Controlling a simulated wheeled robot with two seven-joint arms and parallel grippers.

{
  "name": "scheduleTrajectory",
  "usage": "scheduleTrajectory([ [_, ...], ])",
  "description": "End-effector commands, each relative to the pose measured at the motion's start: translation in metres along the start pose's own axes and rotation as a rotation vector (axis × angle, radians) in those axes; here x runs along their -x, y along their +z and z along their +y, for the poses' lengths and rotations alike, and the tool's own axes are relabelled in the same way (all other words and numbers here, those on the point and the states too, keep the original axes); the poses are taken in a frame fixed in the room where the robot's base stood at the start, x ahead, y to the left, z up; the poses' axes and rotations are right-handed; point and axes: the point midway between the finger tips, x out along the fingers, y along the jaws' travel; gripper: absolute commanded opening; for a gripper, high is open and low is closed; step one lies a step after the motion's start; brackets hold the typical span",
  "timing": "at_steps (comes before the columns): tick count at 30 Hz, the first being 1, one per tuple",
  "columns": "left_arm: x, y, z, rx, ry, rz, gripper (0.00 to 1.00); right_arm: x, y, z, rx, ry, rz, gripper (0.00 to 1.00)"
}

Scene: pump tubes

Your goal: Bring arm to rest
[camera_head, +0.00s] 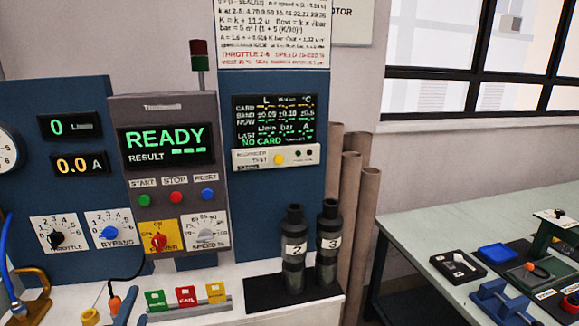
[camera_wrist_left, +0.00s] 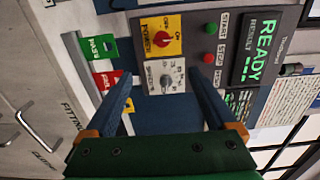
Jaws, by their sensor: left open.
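My left gripper (camera_head: 130,304) shows only in small part at the bottom left of the head view, low in front of the pump panel. In the left wrist view its two blue fingers (camera_wrist_left: 160,78) stand apart with nothing between them, so it is open and empty. Beyond the fingers are the control panel's knobs, including the speed dial (camera_wrist_left: 166,80) and the red power knob (camera_wrist_left: 162,39). The fingers appear clear of the panel. My right gripper is not in either view.
The READY panel (camera_head: 166,102) stands above a white bench. Pass and fail blocks (camera_head: 186,296) sit at its front. Two dark tubes marked 2 (camera_head: 294,250) and 3 (camera_head: 330,243) stand upright on a black mat. A side table (camera_head: 430,236) with tools is at the right.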

Motion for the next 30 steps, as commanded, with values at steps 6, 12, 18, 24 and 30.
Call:
scheduleTrajectory([
  [6,0.003,0.003,0.041,0.066,0.102,-0.013,0.9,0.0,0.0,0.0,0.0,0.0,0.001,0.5],
  [12,0.012,0.004,0.089,0.146,0.222,-0.033,0.9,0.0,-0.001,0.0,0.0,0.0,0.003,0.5],
  [18,0.038,0.005,0.167,0.279,0.415,-0.082,0.9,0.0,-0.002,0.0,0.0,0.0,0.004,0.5],
  [24,0.106,0.0,0.274,0.485,0.701,-0.2,0.9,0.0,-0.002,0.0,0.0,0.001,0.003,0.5],
  [30,0.261,-0.018,0.392,0.767,1.092,-0.484,0.9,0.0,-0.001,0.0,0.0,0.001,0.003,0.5],
])
